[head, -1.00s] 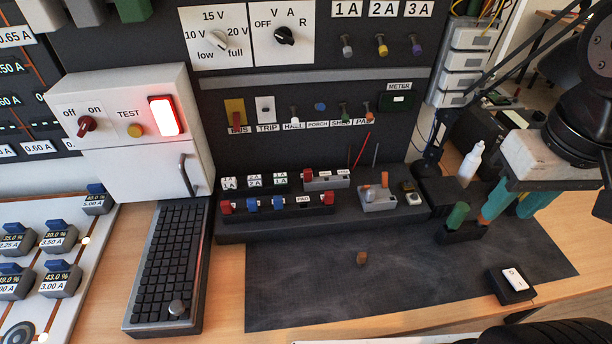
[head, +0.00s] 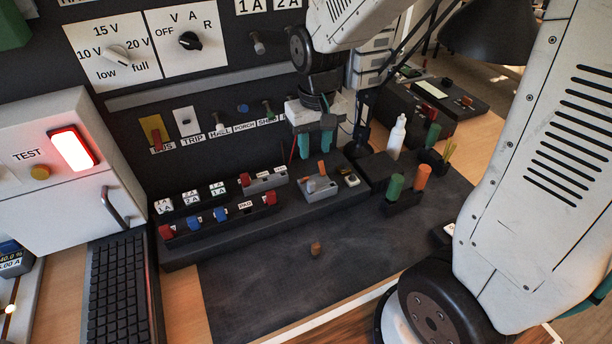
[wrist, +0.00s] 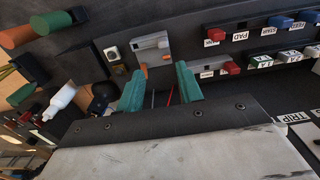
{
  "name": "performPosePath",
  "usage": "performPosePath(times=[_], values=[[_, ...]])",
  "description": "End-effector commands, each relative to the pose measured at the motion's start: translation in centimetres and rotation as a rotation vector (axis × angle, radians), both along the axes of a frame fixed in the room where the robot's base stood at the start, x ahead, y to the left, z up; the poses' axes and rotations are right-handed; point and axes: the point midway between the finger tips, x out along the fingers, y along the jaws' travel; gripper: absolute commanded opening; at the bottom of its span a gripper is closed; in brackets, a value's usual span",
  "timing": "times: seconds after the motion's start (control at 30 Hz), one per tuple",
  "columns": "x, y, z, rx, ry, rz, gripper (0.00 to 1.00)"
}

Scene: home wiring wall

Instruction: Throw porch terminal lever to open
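The porch terminal is a small blue knob (head: 243,108) above the PORCH label (head: 245,127) on the dark wall panel. In the head view it looks like a blue round end, and I cannot tell its lever's angle. My gripper (head: 316,148) has teal fingers spread apart with nothing between them. It points down in front of the panel, to the right of the PORCH terminal, over the back of the bench unit. The fingers also show in the wrist view (wrist: 160,76), apart. The porch knob is not visible in the wrist view.
HALL (head: 219,123) and SHED (head: 268,108) levers flank the porch knob. My arm hides the panel's right end. Thin red and grey rods stand near the gripper. A white bottle (head: 397,137) and lamp (head: 490,35) stand right. The dark mat (head: 270,275) is mostly clear.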

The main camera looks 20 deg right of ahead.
Motion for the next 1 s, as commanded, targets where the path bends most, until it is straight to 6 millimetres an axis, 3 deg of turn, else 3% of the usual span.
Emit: performPosePath(times=[0.1,0.27,0.47,0.8,1.0], values=[[1.8,0.4,-2.7,-0.001,0.016,0.001,0.36],[3.0,0.7,-4.6,-0.001,0.02,0.0,0.36],[3.2,0.7,-6.6,-0.001,0.024,-0.001,0.36],[3.2,0.7,-11.7,-0.001,0.023,-0.001,0.36],[3.2,0.7,-12.6,-0.001,0.021,-0.001,0.36]])
